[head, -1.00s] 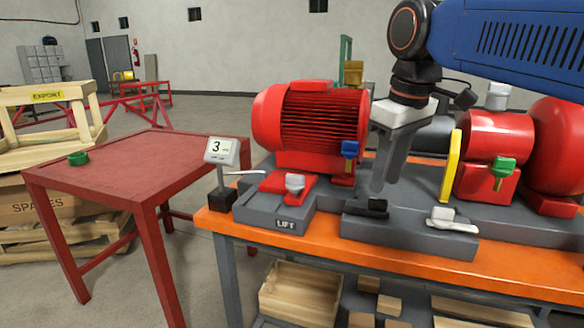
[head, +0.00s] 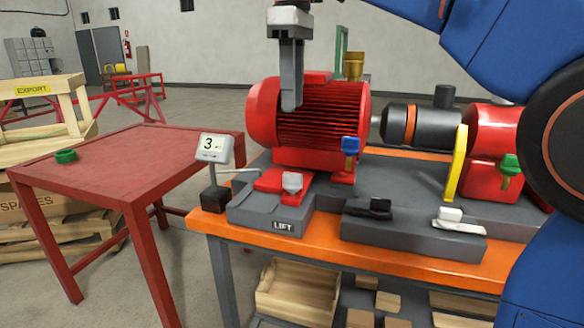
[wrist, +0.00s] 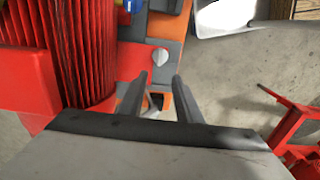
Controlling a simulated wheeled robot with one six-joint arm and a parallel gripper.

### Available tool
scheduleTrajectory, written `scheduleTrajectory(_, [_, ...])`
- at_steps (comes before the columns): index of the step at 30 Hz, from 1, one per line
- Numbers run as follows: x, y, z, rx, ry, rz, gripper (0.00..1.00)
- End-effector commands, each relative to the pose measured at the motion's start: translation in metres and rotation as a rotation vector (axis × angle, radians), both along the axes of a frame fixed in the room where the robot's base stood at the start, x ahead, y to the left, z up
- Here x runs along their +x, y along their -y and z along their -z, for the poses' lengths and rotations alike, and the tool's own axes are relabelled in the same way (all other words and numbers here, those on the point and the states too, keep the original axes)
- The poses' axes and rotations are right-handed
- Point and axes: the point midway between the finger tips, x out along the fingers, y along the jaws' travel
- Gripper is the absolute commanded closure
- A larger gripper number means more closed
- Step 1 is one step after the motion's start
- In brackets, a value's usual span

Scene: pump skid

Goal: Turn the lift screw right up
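The lift screw is the pale grey knob (head: 292,183) on the red slide of the grey block (head: 268,216) marked LIFT, in front of the red motor (head: 308,125). In the wrist view the knob (wrist: 159,57) shows beyond my fingertips, roughly between them. My gripper (head: 291,106) points down in front of the motor, well above the knob and not touching it. In the wrist view its two fingers (wrist: 161,80) are apart with nothing between them. A small display (head: 214,148) left of the LIFT block reads 3; its smaller text is illegible.
A blue-handled part (head: 350,146) stands right of the knob, by the motor. A red table (head: 130,162) stands at left. The space above the knob looks clear.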

Motion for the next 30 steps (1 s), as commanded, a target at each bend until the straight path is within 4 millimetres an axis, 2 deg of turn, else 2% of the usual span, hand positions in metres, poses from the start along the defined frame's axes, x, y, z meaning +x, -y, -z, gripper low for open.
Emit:
scheduleTrajectory(21, [-0.001, 0.001, 0.124, -0.001, -0.003, 0.002, 0.69])
scheduleTrajectory(30, [0.0, 0.001, 0.156, 0.0, 0.0, 0.002, 0.69])
